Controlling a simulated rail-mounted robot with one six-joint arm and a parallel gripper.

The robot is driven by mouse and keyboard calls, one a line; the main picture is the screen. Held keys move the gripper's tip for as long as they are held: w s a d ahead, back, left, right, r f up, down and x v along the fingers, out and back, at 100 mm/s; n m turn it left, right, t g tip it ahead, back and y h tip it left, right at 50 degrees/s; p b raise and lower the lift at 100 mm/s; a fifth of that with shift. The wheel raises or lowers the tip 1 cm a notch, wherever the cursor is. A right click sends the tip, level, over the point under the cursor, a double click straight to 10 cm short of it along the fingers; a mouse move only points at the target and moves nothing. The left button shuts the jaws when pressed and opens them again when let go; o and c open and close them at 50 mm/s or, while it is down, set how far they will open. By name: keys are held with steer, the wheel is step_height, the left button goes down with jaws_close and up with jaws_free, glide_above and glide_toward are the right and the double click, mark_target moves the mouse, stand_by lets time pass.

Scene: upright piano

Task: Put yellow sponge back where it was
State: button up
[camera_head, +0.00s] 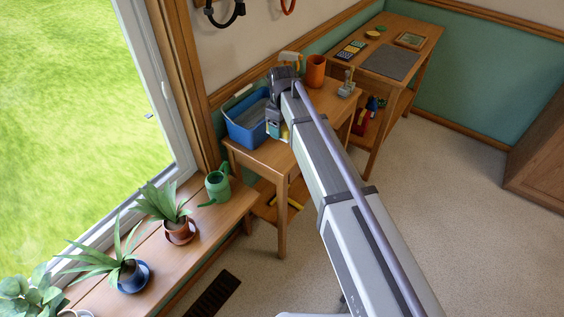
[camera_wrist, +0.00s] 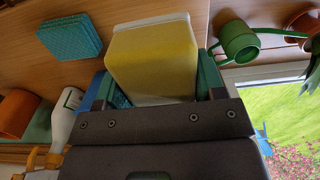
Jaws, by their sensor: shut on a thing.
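My gripper (camera_wrist: 160,88) is shut on the yellow sponge (camera_wrist: 152,55), which has a pale edge along its top in the wrist view. The sponge fills the space between the teal finger pads. In the head view my gripper (camera_head: 279,129) is over the wooden table, just right of the blue tub (camera_head: 241,138), and a small bit of the yellow sponge (camera_head: 285,133) shows there. My arm hides part of the table behind it. I cannot tell whether the sponge touches the tabletop.
A teal sponge-like block (camera_wrist: 70,37) lies on the wood. A white bottle (camera_wrist: 64,116) and an orange pot (camera_head: 315,70) stand on the table. The green watering can (camera_head: 218,185) and potted plants (camera_head: 178,229) stand on the window bench. Bare tabletop (camera_head: 268,158) shows at the front.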

mark_target(282, 154)
step_height(282, 154, down, 10)
steer(key=b, duration=1)
steer(key=shift+f, duration=0.25)
steer(key=shift+r, duration=0.35)
steer(key=shift+c, duration=0.6)
steer(key=shift+f, duration=0.25)
steer(key=o, duration=1)
steer(key=shift+r, duration=0.1)
step_height(282, 154, up, 13)
steer(key=p, duration=1.2)
steer(key=shift+f+p, duration=0.2)
steer(key=shift+p, duration=0.1)
steer(key=shift+f, duration=0.1)
steer(key=shift+f, duration=0.1)
